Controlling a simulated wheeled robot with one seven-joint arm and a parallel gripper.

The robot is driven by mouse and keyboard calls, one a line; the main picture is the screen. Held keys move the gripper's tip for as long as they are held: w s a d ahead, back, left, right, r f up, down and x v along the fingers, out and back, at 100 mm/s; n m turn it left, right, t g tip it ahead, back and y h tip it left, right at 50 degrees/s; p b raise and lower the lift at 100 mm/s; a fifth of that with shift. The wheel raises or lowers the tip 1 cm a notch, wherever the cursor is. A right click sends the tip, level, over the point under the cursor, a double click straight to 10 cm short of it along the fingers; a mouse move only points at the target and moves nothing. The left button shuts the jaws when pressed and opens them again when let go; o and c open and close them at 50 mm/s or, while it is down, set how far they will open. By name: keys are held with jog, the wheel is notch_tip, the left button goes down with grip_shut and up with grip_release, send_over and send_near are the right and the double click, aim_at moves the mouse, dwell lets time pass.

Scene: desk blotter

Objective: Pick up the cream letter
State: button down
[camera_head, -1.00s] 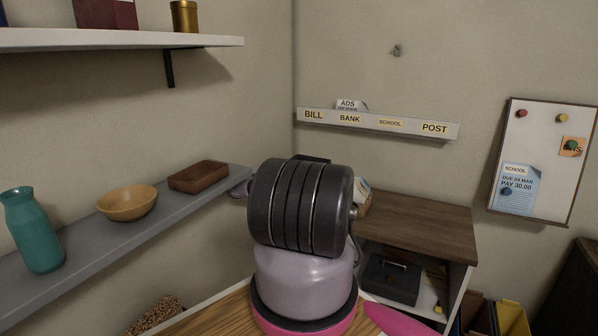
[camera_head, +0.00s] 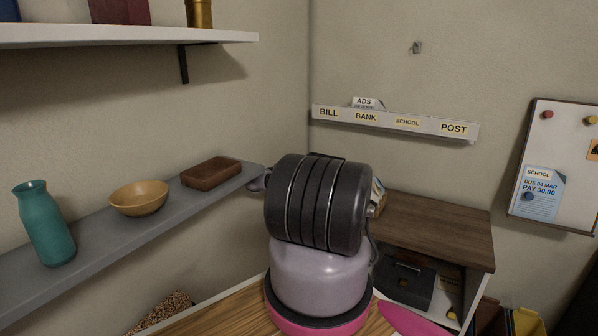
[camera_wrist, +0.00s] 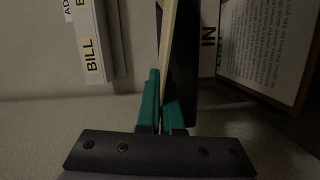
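In the wrist view, my gripper (camera_wrist: 161,103) has two teal fingers close together. A thin cream strip (camera_wrist: 181,45), which looks like the cream letter seen edge-on, runs down between the fingertips, and they appear shut on it. A dark flat panel lies right beside the strip; I cannot tell whether it is the letter's shaded face. In the head view, my gripper and the letter are hidden behind my black arm link.
A wall rail (camera_head: 392,123) carries BILL, BANK, SCHOOL and POST labels, with an ADS card (camera_head: 366,103) behind it. A brown-topped cabinet (camera_head: 440,228) stands below. A grey shelf (camera_head: 103,231) at left holds a teal vase (camera_head: 45,225), bowl (camera_head: 138,198) and brown box (camera_head: 211,171).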

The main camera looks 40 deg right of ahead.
notch_tip(320, 180, up, 17)
jog(key=shift+s, duration=0.1)
